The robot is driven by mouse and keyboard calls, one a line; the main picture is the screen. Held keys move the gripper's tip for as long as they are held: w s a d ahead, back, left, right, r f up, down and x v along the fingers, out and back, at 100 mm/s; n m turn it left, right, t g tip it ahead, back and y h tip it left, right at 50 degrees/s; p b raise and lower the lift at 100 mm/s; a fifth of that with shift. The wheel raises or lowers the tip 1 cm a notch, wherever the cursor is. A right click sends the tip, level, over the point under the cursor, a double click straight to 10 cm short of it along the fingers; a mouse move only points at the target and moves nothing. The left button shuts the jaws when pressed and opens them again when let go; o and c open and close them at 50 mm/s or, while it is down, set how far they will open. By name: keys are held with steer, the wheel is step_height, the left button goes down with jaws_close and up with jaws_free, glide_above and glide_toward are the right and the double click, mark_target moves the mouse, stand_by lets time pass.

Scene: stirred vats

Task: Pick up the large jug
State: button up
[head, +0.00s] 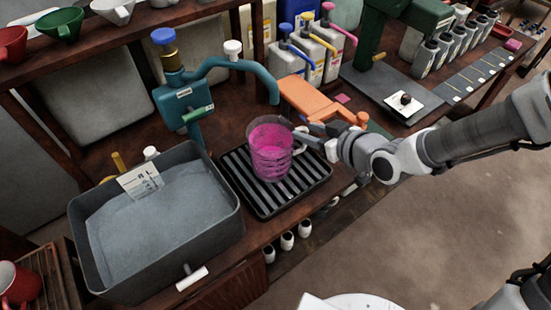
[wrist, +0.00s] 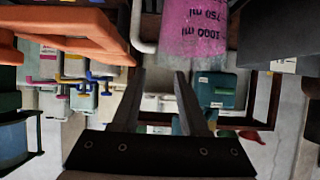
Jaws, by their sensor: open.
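The large jug (head: 270,152) is clear, with magenta liquid inside. It stands upright on a black ribbed drip tray (head: 262,211) under a teal tap. Its pale handle (head: 301,146) faces right, towards my gripper (head: 312,134). In the wrist view the jug (wrist: 196,32) appears at the top with volume marks, cut off by the frame edge, and its handle (wrist: 138,38) lies beyond the fingertips, nearer the left finger. My gripper (wrist: 160,75) is open with nothing between its fingers. Whether a finger touches the handle I cannot tell.
The teal tap (head: 232,66) arches over behind the jug. A grey bin of powder (head: 232,222) stands to the left. An orange flat object (head: 310,98) lies close behind my gripper. Pump bottles (head: 310,55) stand at the back. Small white cups (head: 287,240) sit below the counter edge.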

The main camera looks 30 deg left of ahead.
mark_target(288, 125)
steer(key=b+x, duration=0.5)
steer(key=x, duration=0.1)
steer(key=shift+w+a+f, duration=0.15)
steer(key=shift+w+f, duration=0.1)
steer(key=shift+f, duration=0.15)
steer(key=shift+w+a+f+b, duration=0.1)
steer(key=shift+w+a+b, duration=0.2)
steer(key=shift+a+b, duration=0.3)
steer(key=shift+c, duration=0.3)
jaws_close()
steer(key=shift+d, duration=0.1)
stand_by(0.5)
